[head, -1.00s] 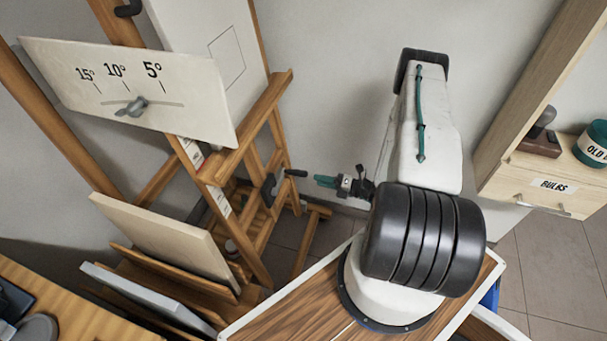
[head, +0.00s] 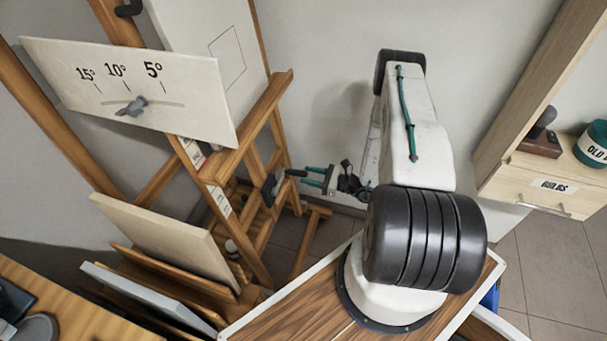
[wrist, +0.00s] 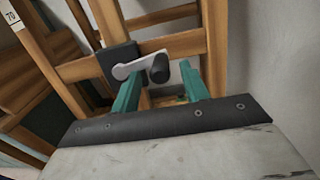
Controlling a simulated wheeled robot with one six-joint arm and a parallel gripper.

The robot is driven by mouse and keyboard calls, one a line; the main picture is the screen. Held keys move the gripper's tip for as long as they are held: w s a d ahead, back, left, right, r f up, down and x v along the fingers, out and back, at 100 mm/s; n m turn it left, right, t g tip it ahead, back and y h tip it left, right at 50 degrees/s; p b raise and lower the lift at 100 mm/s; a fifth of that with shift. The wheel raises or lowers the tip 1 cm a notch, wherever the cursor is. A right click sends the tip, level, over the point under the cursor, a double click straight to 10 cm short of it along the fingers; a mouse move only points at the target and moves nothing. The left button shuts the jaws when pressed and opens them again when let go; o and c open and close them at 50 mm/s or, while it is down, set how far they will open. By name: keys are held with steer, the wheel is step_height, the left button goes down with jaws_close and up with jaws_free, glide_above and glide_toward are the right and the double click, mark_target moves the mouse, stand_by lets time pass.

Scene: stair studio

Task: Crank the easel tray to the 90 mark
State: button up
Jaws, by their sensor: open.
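The wooden easel (head: 262,220) stands left of my arm, with its tray (head: 255,120) as a slanted wooden bar. White scale labels (head: 221,203) sit on its post; a label reading 70 (wrist: 10,15) shows in the wrist view. The crank has a dark housing (wrist: 117,64), a grey arm (wrist: 137,64) and a black knob (wrist: 159,72); the knob also shows in the head view (head: 297,172). My gripper (head: 306,177) is open, its teal fingers pointing at the crank. In the wrist view the knob appears between the fingertips, with gaps on both sides.
A white tilt-scale panel (head: 125,95) with a grey wing knob (head: 134,106) is above left. Canvases (head: 165,238) lean below it. A wooden drawer unit (head: 540,180) stands at the right. The wall is close behind my arm.

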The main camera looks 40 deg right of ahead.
steer(key=shift+x, duration=1.3)
